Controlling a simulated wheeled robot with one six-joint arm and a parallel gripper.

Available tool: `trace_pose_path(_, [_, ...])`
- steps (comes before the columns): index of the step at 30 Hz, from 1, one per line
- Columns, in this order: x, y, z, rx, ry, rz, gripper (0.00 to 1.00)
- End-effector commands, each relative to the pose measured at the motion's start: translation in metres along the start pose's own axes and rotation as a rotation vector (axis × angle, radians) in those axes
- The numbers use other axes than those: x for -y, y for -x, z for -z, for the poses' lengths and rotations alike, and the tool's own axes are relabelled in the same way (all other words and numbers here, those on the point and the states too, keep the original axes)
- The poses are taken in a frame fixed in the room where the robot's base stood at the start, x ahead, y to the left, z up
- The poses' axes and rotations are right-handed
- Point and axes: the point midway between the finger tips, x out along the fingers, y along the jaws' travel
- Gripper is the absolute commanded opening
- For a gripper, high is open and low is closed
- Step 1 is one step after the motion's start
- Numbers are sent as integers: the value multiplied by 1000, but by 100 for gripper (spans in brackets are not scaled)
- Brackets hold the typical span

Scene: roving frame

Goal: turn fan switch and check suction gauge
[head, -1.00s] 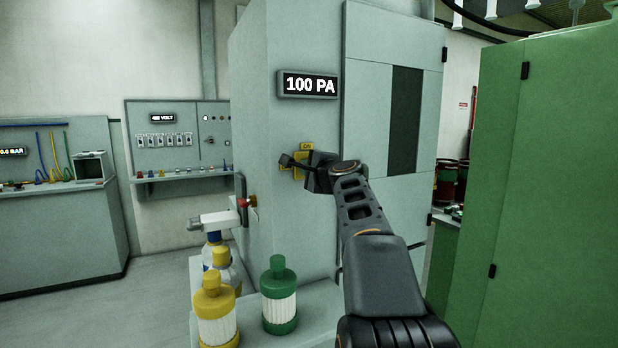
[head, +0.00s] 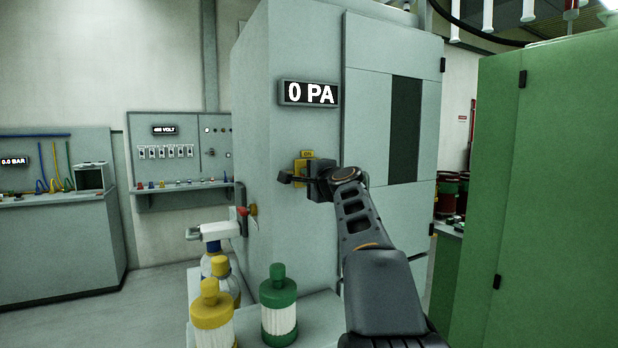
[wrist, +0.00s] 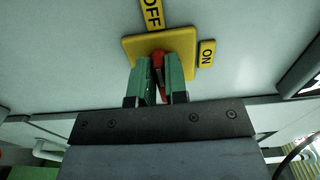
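The fan switch has a yellow plate (wrist: 130,46) with a red handle (wrist: 158,64), seen in the wrist view. An OFF label (wrist: 152,14) lies above the plate there and an ON label (wrist: 207,54) to its right. The handle's visible end points toward OFF. My gripper (wrist: 159,70) has its green fingers on both sides of the handle and looks shut on it. In the head view my gripper (head: 287,177) is at the cabinet's side face and hides most of the yellow plate (head: 306,164). The suction gauge (head: 310,93) above reads 0 PA.
A shelf with yellow-capped bottles (head: 212,309) and a green-capped bottle (head: 279,311) stands below my arm. A white nozzle (head: 213,231) juts out left of the cabinet. A green cabinet (head: 560,190) closes off the right side. Open floor lies at the left.

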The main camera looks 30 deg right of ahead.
Motion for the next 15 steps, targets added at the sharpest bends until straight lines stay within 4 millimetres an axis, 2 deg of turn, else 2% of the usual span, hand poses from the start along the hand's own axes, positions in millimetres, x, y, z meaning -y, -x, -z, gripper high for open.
trace_pose_path(1, [0,0,0,0,2,-1,18])
trace_pose_path(8, [0,0,0,0,0,0,39])
trace_pose_path(15, [0,1,0,0,-1,0,39])
